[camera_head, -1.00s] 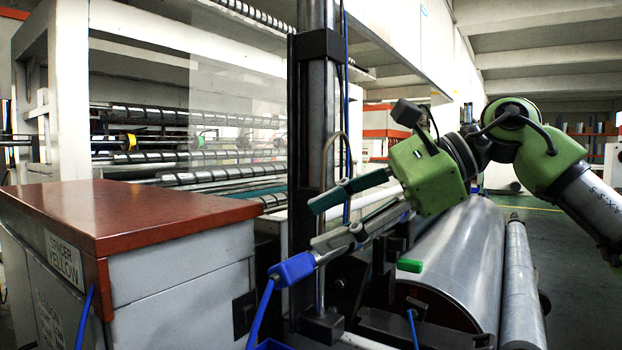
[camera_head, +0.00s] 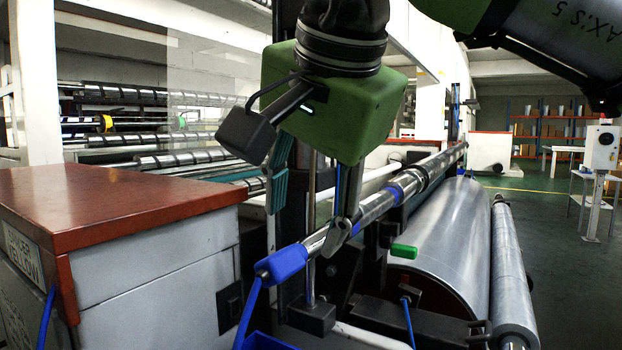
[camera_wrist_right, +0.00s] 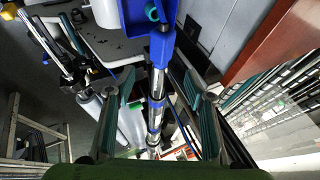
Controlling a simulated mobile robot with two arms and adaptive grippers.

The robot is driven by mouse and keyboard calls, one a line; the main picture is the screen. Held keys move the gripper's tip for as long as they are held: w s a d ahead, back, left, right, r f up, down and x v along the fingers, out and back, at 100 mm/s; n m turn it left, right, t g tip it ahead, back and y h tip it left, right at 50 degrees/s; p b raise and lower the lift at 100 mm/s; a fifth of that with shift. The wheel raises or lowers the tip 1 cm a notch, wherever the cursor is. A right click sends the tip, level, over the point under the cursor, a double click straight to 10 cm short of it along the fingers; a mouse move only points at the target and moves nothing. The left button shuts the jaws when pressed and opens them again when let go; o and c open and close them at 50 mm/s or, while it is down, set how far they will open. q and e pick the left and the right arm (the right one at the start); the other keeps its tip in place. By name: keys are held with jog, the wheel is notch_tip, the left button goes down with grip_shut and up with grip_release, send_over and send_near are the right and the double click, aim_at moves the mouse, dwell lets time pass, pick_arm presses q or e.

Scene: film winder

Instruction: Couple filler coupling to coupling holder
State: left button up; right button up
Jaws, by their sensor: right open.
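The blue filler coupling (camera_head: 283,263) sits at the near end of a long metal shaft (camera_head: 375,207) with blue bands. A blue hose hangs from it. In the right wrist view the coupling (camera_wrist_right: 161,48) lies beyond the fingertips, in line with the shaft. My right gripper (camera_head: 305,232) points down from above with its fingers apart. In the right wrist view the open gripper (camera_wrist_right: 160,100) has the shaft running between its fingers, with no visible grip on it. A blue box (camera_head: 264,342) is below the coupling; I cannot tell whether it is the coupling holder. My left gripper is out of view.
A grey cabinet with a brown top (camera_head: 110,210) stands at the left, close to the coupling. A large metal roll (camera_head: 445,240) lies at the right under the shaft. A dark vertical post stands behind my gripper.

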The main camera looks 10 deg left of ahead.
aim_at(271, 262)
jog(key=x, duration=0.7)
jog(key=shift+f, duration=0.1)
grip_shut()
jog(key=shift+s+a, duration=0.2)
jog(key=shift+s, duration=0.1)
jog(key=shift+s+f, duration=0.1)
jog(key=shift+s, duration=0.05)
jog(key=shift+s+a, duration=0.3)
jog(key=shift+s, duration=0.4)
jog(key=shift+s+a, duration=0.15)
jog(key=shift+s, duration=0.15)
jog(key=shift+s+a+r, duration=0.1)
jog(key=shift+s+a, duration=0.05)
jog(key=shift+s, duration=0.3)
jog(key=shift+s+a+r, duration=0.1)
jog(key=shift+s+a, duration=0.1)
jog(key=shift+s, duration=0.25)
